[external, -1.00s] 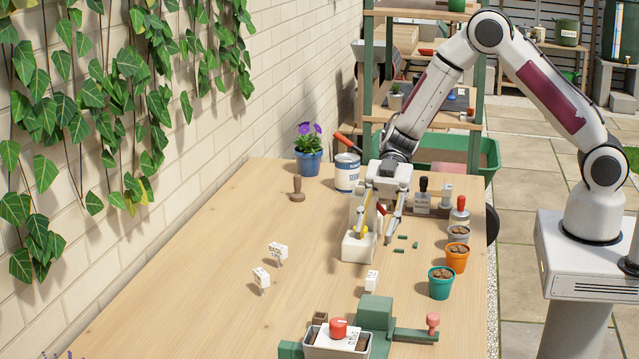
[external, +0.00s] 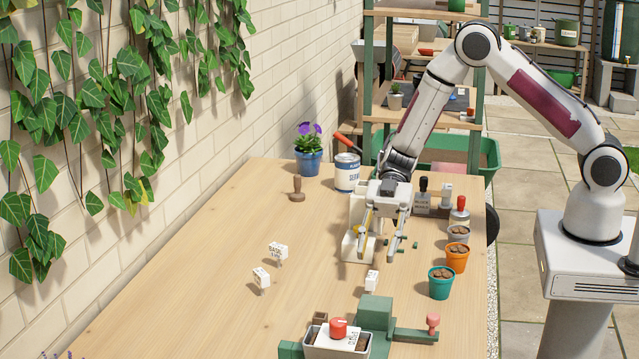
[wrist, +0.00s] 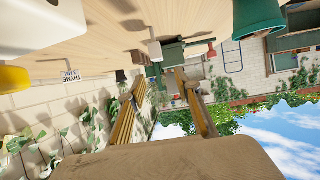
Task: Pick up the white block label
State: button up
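Three white block labels stand on the wooden table. One (external: 371,281) is just in front of my gripper, and another (external: 278,251) and a third (external: 261,277) are further left. Dark lettering shows on them. In the wrist view, a small white block (wrist: 155,50) shows beyond my fingers, and a label reading THYME (wrist: 70,76) is at the left. My gripper (external: 376,257) points down with its fingers apart and nothing visible between them. It is behind the nearest label, beside a white box-like holder (external: 352,246). The fingers (wrist: 160,86) are also spread in the wrist view.
Teal (external: 441,284), orange (external: 456,258) and grey (external: 458,234) pots line the right edge. Small green pieces (external: 399,250) lie by my gripper. A green stand (external: 375,313) and a grey tray (external: 337,347) are in front.

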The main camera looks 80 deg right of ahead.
aim_at(372, 275)
jog(key=shift+f, duration=0.85)
jog(key=shift+f, duration=0.45)
jog(key=shift+a+f, duration=0.15)
jog(key=shift+f, duration=0.1)
jog(key=shift+x, duration=2.3)
jog(key=shift+c, duration=0.3)
grip_shut()
